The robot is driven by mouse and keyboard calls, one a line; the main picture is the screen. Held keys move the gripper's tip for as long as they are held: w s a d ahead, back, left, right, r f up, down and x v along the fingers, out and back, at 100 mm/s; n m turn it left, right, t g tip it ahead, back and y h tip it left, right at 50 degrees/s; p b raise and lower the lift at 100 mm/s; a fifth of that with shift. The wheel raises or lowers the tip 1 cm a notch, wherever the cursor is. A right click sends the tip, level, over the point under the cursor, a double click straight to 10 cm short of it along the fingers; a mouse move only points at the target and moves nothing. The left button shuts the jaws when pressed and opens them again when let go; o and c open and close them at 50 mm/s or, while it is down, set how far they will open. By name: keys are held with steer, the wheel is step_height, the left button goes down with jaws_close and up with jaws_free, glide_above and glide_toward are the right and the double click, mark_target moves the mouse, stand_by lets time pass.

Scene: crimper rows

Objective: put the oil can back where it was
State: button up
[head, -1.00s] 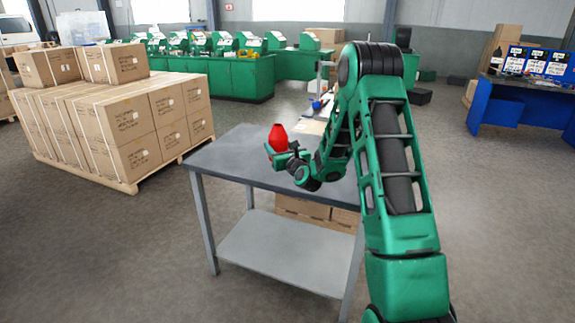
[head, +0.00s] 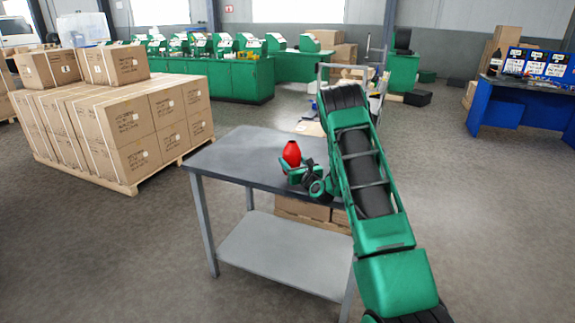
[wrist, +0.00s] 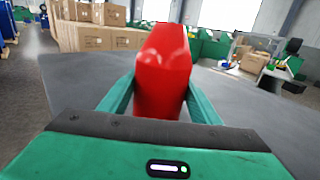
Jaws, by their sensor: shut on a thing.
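The red oil can (head: 291,153) is upright between the fingers of my gripper (head: 288,171), over the middle of the grey table (head: 234,152). In the wrist view the can (wrist: 162,75) stands between the two green fingers of my gripper (wrist: 160,105), which is shut on it. The grey tabletop (wrist: 75,82) spreads around it in that view. The can's lower part is hidden by the gripper, so I cannot tell whether its base touches the tabletop.
The tabletop's left part is clear. A pallet stack of cartons (head: 140,125) stands to the left. Green workbenches (head: 235,78) are behind, and a blue bench (head: 500,103) is at the right.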

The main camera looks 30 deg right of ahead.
steer(key=shift+f, duration=0.1)
steer(key=o, duration=1.2)
steer(key=shift+o, duration=0.2)
